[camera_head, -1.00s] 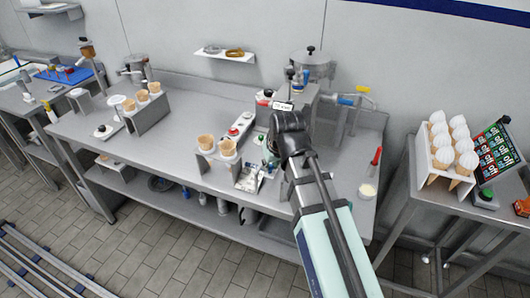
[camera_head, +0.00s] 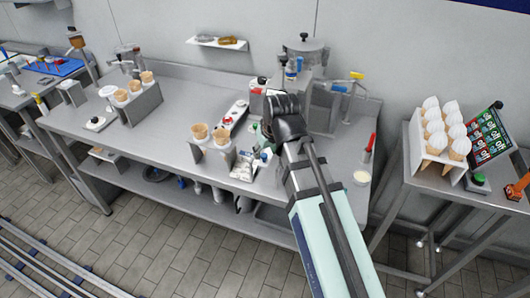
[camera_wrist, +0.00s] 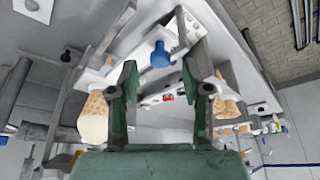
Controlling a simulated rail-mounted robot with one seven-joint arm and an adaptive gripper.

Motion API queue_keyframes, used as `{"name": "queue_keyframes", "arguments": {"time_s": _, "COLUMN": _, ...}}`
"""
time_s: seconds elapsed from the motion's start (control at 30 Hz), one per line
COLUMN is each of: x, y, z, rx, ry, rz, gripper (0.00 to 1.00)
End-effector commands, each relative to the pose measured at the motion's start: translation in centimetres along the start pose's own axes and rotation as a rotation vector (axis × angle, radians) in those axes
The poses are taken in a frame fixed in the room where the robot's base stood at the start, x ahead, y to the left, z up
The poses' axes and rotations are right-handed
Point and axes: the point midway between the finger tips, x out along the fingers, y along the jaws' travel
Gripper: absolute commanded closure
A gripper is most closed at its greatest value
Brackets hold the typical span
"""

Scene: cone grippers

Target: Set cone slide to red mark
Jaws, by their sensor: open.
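Two wafer cones (camera_head: 210,132) stand in a holder at the front of the middle bench. They also show in the wrist view, one on the left (camera_wrist: 94,115) and one on the right (camera_wrist: 227,103). A blue knob (camera_wrist: 160,54) sits between and just beyond my gripper's fingertips (camera_wrist: 158,66), seemingly untouched. My gripper is open and empty, with green pads apart. A small plate with a blue-topped part (camera_head: 247,164) lies right of the cones in the head view. My wrist hides part of this area. I cannot make out a red mark on the slide.
A control box with red buttons (camera_head: 234,114) stands behind the cones. A grey machine (camera_head: 305,72) stands behind my wrist. A second cone holder (camera_head: 138,103) is left. Another table with white-topped cones (camera_head: 432,132) is right.

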Motion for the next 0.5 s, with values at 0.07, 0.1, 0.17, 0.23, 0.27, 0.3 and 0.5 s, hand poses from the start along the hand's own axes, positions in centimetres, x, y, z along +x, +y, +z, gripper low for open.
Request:
{"name": "queue_keyframes", "arguments": {"time_s": 0.07, "x": -1.3, "y": 0.0, "z": 0.0, "rx": 0.0, "ry": 0.002, "rz": 0.0, "gripper": 0.51}}
{"name": "queue_keyframes", "arguments": {"time_s": 0.1, "x": -2.0, "y": 0.0, "z": 0.0, "rx": 0.0, "ry": 0.003, "rz": 0.0, "gripper": 0.51}}
{"name": "queue_keyframes", "arguments": {"time_s": 0.17, "x": -3.0, "y": 0.0, "z": 0.0, "rx": 0.0, "ry": 0.003, "rz": 0.0, "gripper": 0.51}}
{"name": "queue_keyframes", "arguments": {"time_s": 0.23, "x": -4.2, "y": 0.0, "z": 0.0, "rx": 0.0, "ry": 0.004, "rz": 0.0, "gripper": 0.51}}
{"name": "queue_keyframes", "arguments": {"time_s": 0.27, "x": -4.8, "y": 0.0, "z": 0.0, "rx": 0.0, "ry": 0.003, "rz": 0.0, "gripper": 0.51}}
{"name": "queue_keyframes", "arguments": {"time_s": 0.3, "x": -5.5, "y": 0.0, "z": -0.1, "rx": 0.0, "ry": 0.004, "rz": 0.0, "gripper": 0.51}}
{"name": "queue_keyframes", "arguments": {"time_s": 0.5, "x": -8.3, "y": 0.0, "z": -0.1, "rx": 0.0, "ry": 0.002, "rz": 0.0, "gripper": 0.51}}
